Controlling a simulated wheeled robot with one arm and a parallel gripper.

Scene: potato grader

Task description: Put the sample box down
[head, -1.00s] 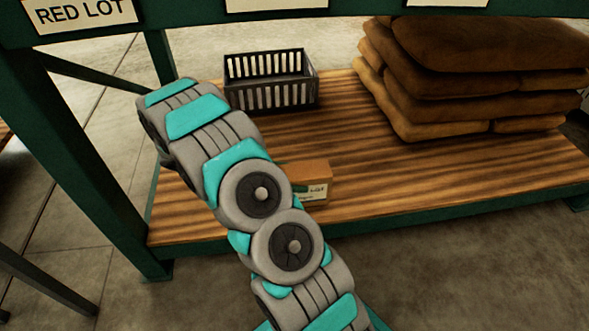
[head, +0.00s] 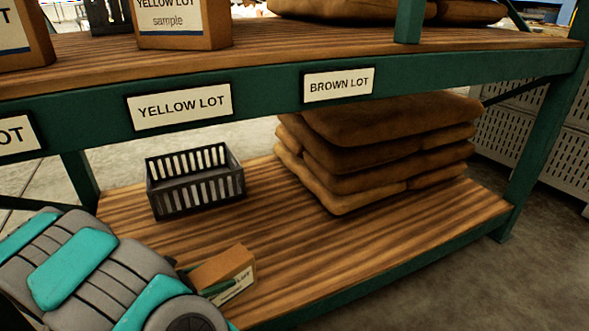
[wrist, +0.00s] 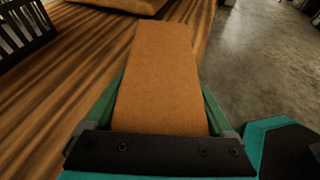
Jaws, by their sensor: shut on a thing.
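The sample box (head: 236,264) is a small brown carton with a white label on its front, its wording unreadable now. It is at the front edge of the lower wooden shelf (head: 330,240); I cannot tell whether it rests on the boards or hangs just above them. My gripper (wrist: 161,88) is shut on the box (wrist: 158,60), with a green finger along each side in the wrist view. In the head view a green finger (head: 217,288) shows against the box, and my arm hides its left part.
A dark slatted basket (head: 195,182) stands behind the box on the lower shelf. Stacked brown sacks (head: 375,160) lie at right. Bare boards lie between. The upper shelf beam (head: 250,98) with lot signs runs above; a yellow lot sample carton (head: 180,22) stands on top.

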